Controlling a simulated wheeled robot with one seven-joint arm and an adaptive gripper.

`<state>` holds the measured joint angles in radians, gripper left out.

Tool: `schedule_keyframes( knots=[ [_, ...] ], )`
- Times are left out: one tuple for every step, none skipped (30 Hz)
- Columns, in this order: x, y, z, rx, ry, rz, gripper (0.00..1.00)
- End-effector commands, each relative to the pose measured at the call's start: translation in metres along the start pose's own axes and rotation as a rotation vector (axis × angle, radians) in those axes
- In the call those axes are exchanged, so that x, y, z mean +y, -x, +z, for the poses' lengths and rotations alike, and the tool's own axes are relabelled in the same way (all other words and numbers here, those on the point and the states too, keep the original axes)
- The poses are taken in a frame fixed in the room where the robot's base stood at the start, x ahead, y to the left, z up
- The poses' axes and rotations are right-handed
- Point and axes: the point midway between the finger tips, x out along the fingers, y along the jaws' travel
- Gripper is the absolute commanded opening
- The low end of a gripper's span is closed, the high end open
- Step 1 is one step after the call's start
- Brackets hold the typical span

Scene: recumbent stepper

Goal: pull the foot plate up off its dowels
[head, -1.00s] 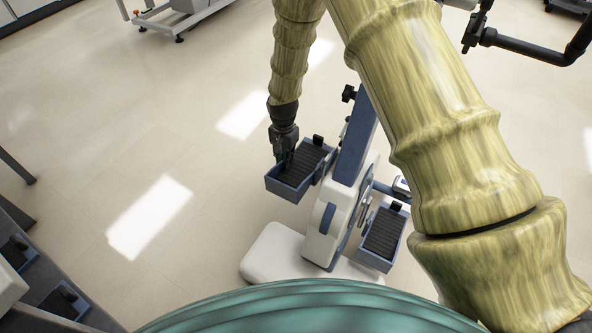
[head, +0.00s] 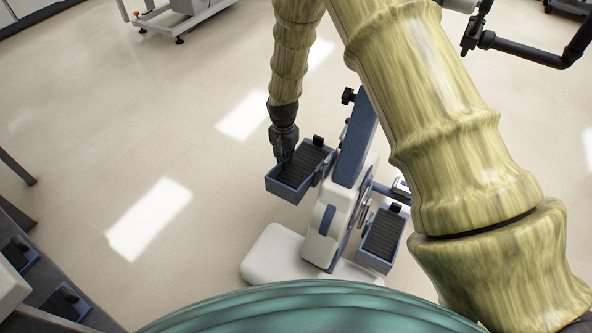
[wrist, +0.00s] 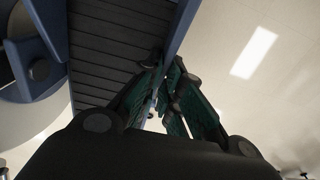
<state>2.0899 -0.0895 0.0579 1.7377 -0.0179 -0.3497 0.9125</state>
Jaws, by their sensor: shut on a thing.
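In the head view a ribbed dark foot plate (head: 299,168) lies in the blue tray-like pedal (head: 285,193) on the left of the stepper. The plate also shows as dark slats in the wrist view (wrist: 108,50). My gripper (head: 284,157) points down at the pedal's outer left side. In the wrist view my gripper's teal-padded fingers (wrist: 165,100) converge at the plate's edge beside the blue pedal wall (wrist: 183,25). My gripper is shut on the foot plate at this edge. The dowels are hidden. The plate sits within the pedal walls.
The stepper's white body (head: 330,225) and blue column (head: 355,140) stand right of the pedal. A second pedal with a ribbed plate (head: 383,234) is on the far side. Open floor (head: 215,190) lies to the left. A small black knob (head: 318,140) rises at the pedal's back.

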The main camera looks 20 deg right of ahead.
Motion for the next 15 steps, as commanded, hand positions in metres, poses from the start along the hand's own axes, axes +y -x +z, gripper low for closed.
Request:
schedule_keyframes(
  knots=[
    [-0.0002,0.0015,-0.0001,0.0,0.0,0.0,0.0],
    [-0.0002,0.0017,-0.0001,0.0,0.0,0.0,0.0],
    [-0.0002,0.0021,-0.0001,0.0,0.0,0.0,0.0],
    [-0.0002,0.0023,0.0,0.0,0.0,0.0,0.0],
    [-0.0002,0.0026,0.0,0.0,0.0,0.0,0.0],
    [-0.0002,0.003,0.0,0.0,0.0,0.0,0.0],
    [-0.0002,0.0033,0.0,0.0,0.0,0.0,0.0],
    [-0.0002,0.0036,0.0,0.0,0.0,0.0,0.0],
    [-0.0002,0.004,0.0,0.0,0.0,0.0,0.0],
    [-0.0002,0.0043,0.0,0.0,0.0,0.0,0.0],
    [-0.0002,0.0046,0.0,0.0,0.0,0.0,0.0],
    [-0.0002,0.005,0.0,0.0,0.0,0.0,0.0],
    [-0.0002,0.0054,0.0,0.0,0.0,0.0,0.0],
    [-0.0002,0.0057,0.0,0.0,0.0,0.0,0.0],
    [-0.0002,0.0061,0.0,0.0,0.0,0.0,0.0]
  ],
)
